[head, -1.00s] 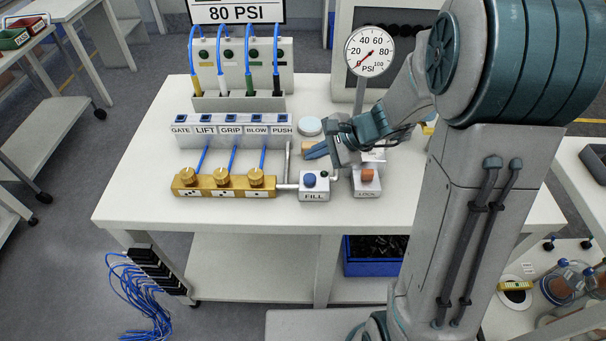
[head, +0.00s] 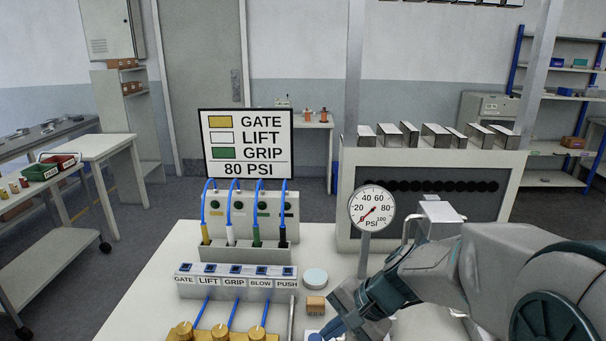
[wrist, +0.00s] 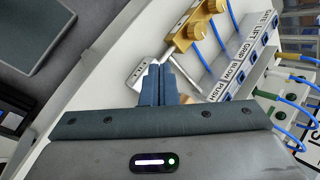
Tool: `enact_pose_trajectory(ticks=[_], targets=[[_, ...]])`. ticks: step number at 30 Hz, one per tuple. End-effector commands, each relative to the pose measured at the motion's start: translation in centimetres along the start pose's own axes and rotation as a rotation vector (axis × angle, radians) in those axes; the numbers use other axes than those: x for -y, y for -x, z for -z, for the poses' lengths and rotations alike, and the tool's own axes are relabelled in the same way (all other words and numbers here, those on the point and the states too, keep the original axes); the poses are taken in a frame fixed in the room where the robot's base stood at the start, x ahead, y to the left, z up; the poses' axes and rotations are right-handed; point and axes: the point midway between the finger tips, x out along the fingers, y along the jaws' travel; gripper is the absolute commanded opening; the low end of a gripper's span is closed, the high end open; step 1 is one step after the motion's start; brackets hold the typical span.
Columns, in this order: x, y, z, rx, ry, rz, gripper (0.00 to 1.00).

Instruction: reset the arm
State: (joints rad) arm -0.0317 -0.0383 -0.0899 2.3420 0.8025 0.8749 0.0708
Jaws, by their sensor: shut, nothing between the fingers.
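My arm reaches in from the right of the head view. Beyond the fingers in the wrist view are a brass manifold with knobs (wrist: 194,32) and the labelled switch row (wrist: 240,62). I cannot tell the exact gap between the fingertips and the bench.
The switch row (head: 236,283) and brass knobs (head: 219,333) stand left of my gripper. The pressure gauge (head: 371,208) stands close behind it, its needle near zero. A sign (head: 247,143) reads GATE, LIFT, GRIP, 80 PSI. A round pale disc (head: 315,278) lies near the block.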

Motion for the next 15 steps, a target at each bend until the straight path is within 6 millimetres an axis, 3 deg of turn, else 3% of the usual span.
enact_pose_trajectory(ticks=[6,15], targets=[[-4.1,4.5,-3.3,-0.110,0.345,-0.190,0.00],[-8.9,9.3,-4.6,-0.268,0.677,-0.451,0.00]])
